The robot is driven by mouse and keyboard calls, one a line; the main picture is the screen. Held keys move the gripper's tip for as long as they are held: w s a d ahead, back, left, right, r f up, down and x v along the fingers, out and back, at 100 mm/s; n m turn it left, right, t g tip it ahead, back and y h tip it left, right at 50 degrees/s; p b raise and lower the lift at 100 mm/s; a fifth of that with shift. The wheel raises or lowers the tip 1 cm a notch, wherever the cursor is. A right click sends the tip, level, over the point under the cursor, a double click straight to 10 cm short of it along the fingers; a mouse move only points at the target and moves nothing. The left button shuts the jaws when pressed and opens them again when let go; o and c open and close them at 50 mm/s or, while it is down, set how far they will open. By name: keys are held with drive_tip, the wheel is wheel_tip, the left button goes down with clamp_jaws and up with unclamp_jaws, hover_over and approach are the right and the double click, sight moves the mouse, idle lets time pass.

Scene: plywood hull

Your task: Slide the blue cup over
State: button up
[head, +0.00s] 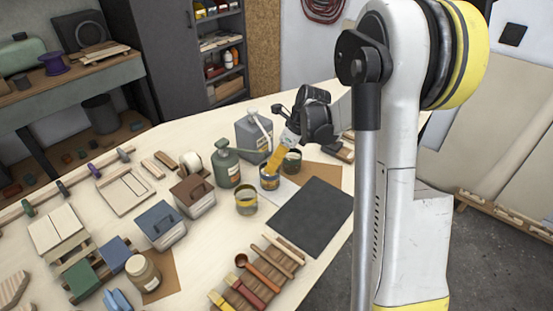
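A small cup (269,183) with a bluish band stands on the plywood worktop, near its middle; it looks like the blue cup. My gripper (276,164) reaches down to it from the upper right, its yellow end at the cup's rim. The view is too small to tell whether the fingers touch the cup or how far apart they are. A greenish cup (292,164) stands just behind to the right. A grey and yellow cup (246,204) stands in front to the left.
A green bottle (227,170) and a grey jug (252,140) stand close behind and left of the cups. A dark flat mat (312,218) lies at front right, with bare room on it. A tool rack (262,275) lies near the front edge.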

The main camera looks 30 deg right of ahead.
sight(267, 177)
drive_tip(key=b+x, duration=0.2)
drive_tip(key=x, duration=0.8)
drive_tip(key=shift+w+a+f+b, duration=0.1)
drive_tip(key=shift+a+f+b, duration=0.1)
drive_tip(key=shift+f+b, duration=0.2)
drive_tip(key=c, duration=1.3)
